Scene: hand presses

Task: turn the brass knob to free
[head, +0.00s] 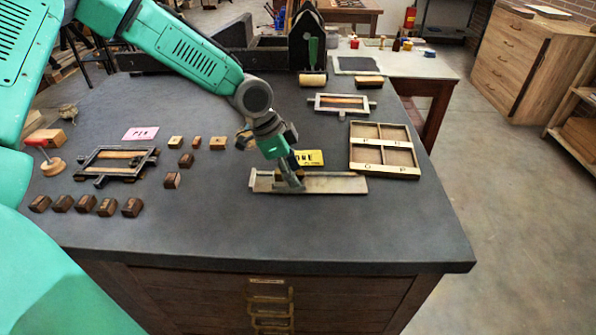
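A flat pale composing stick (335,184) lies on the dark tabletop, with a raised edge at its left end. My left gripper (290,182) points down onto the left part of this stick, with its fingers at or just over it. The fingers are small and overlap the stick, so I cannot tell whether they are open or shut, or whether they touch it. I cannot make out a brass knob; the gripper may hide it. My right gripper is not in view.
A compartment tray (385,171) stands to the right. Metal frames (341,104) (117,164) and several wooden blocks (132,207) lie around. The front right of the table is clear.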

